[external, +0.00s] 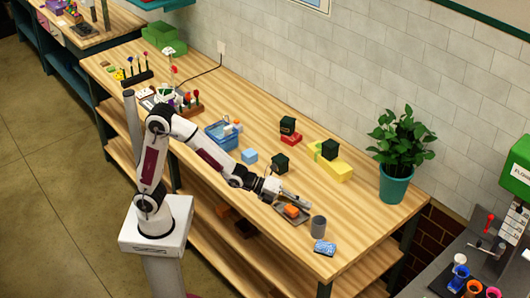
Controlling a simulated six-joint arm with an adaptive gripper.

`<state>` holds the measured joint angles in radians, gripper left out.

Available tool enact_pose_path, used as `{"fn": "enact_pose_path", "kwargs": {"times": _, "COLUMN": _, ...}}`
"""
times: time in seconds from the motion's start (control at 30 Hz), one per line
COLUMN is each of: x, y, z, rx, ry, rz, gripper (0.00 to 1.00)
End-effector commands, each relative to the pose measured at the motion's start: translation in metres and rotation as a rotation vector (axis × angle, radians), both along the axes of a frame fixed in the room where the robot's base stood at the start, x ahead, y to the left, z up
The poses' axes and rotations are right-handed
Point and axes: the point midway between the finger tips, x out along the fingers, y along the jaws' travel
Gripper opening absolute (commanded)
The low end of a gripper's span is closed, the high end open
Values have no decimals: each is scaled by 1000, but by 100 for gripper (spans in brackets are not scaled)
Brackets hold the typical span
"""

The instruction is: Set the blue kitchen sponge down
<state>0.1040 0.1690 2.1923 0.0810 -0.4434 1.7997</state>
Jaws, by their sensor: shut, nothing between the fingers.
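A light-blue block (249,156) rests on the wooden table beside the blue basket. A small flat blue patterned item (325,248) lies near the table's front right edge. I cannot tell for sure which of these is the kitchen sponge. My gripper (305,204) is shut and empty. It appears over the back edge of a grey tray (278,211) that holds an orange block (292,211). The light-blue block is well to the left of my gripper, and the flat blue item is in front of it to the right.
A grey cup (318,227) stands right of the tray. Dark green boxes (281,163) stand behind my arm, one on a red block (290,137), another by a yellow block (334,170). A potted plant (396,185) stands at the right. Bare table lies between tray and plant.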

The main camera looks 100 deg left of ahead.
Motion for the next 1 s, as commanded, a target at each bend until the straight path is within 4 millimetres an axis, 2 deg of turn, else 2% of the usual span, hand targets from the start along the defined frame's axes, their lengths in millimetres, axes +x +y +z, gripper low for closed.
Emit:
{"fn": "enact_pose_path", "kwargs": {"times": 0.3, "x": -42, "y": -5, "z": -65, "rx": 467, "ry": 136, "rz": -258, "gripper": 0}}
{"fn": "enact_pose_path", "kwargs": {"times": 0.5, "x": -65, "y": -1, "z": -96, "rx": 738, "ry": 197, "rz": -435, "gripper": 0}}
{"fn": "enact_pose_path", "kwargs": {"times": 0.8, "x": -82, "y": 8, "z": -116, "rx": 1047, "ry": 226, "rz": -647, "gripper": 0}}
{"fn": "enact_pose_path", "kwargs": {"times": 1.0, "x": -84, "y": 9, "z": -118, "rx": 1125, "ry": 216, "rz": -699, "gripper": 0}}
